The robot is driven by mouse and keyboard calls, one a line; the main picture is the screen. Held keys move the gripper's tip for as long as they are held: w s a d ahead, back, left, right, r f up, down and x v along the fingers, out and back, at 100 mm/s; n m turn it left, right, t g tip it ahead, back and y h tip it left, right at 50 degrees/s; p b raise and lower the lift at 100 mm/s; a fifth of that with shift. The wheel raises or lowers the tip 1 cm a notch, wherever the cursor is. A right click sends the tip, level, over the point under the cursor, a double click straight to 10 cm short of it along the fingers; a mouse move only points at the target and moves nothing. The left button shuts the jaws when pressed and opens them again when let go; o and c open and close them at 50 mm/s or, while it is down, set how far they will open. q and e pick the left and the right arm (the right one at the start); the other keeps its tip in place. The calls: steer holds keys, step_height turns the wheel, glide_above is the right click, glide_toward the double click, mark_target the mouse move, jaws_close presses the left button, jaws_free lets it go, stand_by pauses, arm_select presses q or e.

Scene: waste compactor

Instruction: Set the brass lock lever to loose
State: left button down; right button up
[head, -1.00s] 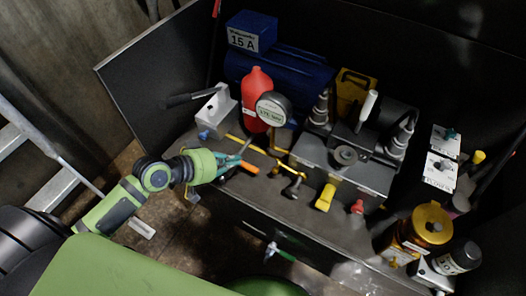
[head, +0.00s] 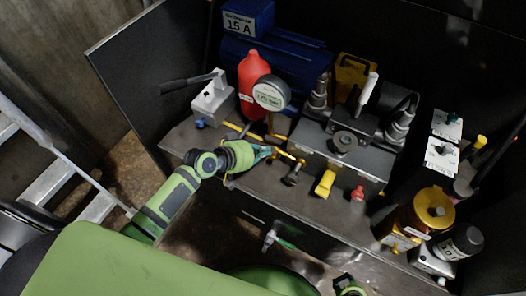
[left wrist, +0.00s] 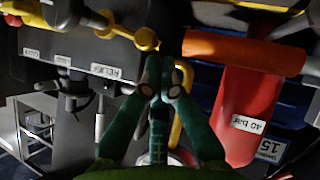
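A brass-yellow lever piece with a round boss (left wrist: 147,39) is on the dark valve block in the left wrist view. I take it to be the lock lever; in the head view it seems to be the small brass piece (head: 298,161) in front of the block. My left gripper (head: 265,152) reaches in just left of it. In the left wrist view its two teal fingertips (left wrist: 163,78) are together, with nothing visible between them. They appear close to the boss; contact cannot be told. The lever's setting is not readable.
A red bottle (head: 250,85), a round gauge (head: 271,93) and a yellow pipe (left wrist: 187,95) crowd the left gripper. A yellow handle (head: 325,183) and red knob (head: 357,193) are to the right. An orange cylinder (left wrist: 245,53) lies close by in the wrist view.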

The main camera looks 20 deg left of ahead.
arm_select(q)
steer(key=shift+f+b, duration=0.5)
steer(key=shift+f, duration=0.5)
arm_select(e)
steer(key=shift+s+a+f+g, duration=0.1)
steer(key=shift+s+a+g, duration=0.1)
steer(key=shift+s+g, duration=0.1)
arm_select(q)
steer(key=shift+r+p, duration=0.8)
steer(key=shift+p, duration=0.05)
arm_select(e)
steer(key=shift+r, duration=0.85)
steer(key=shift+f, duration=0.1)
